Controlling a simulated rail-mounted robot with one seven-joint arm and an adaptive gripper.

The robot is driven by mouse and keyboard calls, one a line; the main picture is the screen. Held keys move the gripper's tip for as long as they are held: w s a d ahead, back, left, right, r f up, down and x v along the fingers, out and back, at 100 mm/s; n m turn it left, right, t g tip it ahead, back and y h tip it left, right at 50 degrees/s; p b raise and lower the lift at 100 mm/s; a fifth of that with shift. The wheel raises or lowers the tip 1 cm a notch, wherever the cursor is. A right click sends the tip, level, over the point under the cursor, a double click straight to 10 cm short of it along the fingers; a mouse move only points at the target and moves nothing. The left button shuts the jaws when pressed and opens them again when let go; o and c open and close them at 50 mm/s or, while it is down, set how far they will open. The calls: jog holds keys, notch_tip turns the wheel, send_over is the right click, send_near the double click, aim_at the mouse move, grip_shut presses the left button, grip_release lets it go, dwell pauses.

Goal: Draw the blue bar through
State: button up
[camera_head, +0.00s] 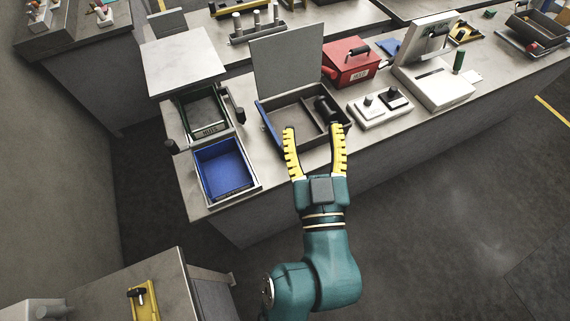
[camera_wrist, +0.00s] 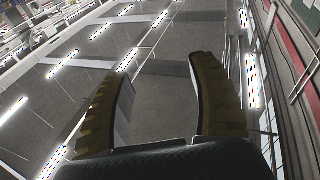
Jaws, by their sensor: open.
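A narrow blue bar (camera_head: 269,127) shows along the left side of a dark, open-topped box with compartments (camera_head: 283,112). I cannot tell whether it is loose or part of the box. My gripper (camera_head: 313,128) is open, with its yellow fingers spread and nothing between them. In the head view the fingers overlap the front of the box, with the left finger just right of the bar's near end. I cannot tell their height above it. In the wrist view my gripper (camera_wrist: 160,85) is open and empty against bright light strips, and no bar shows.
A dark cylinder (camera_head: 326,109) is at the box's right side. A grey upright panel (camera_head: 288,58) stands behind it. A blue bin (camera_head: 224,168) and a green-rimmed bin (camera_head: 205,112) are left. A red box (camera_head: 350,62) and a white switch unit (camera_head: 378,107) are right.

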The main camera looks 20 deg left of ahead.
notch_tip(320, 180, down, 26)
jog(key=s+a+g+b, duration=0.2)
jog(key=s+b, duration=0.1)
jog(key=b, duration=1.1)
jog(key=shift+m, duration=0.3)
jog(key=b+x, duration=0.1)
jog(key=x, duration=1.5)
jog(key=shift+w+b, duration=0.35)
jog(key=shift+w, duration=0.05)
grip_shut()
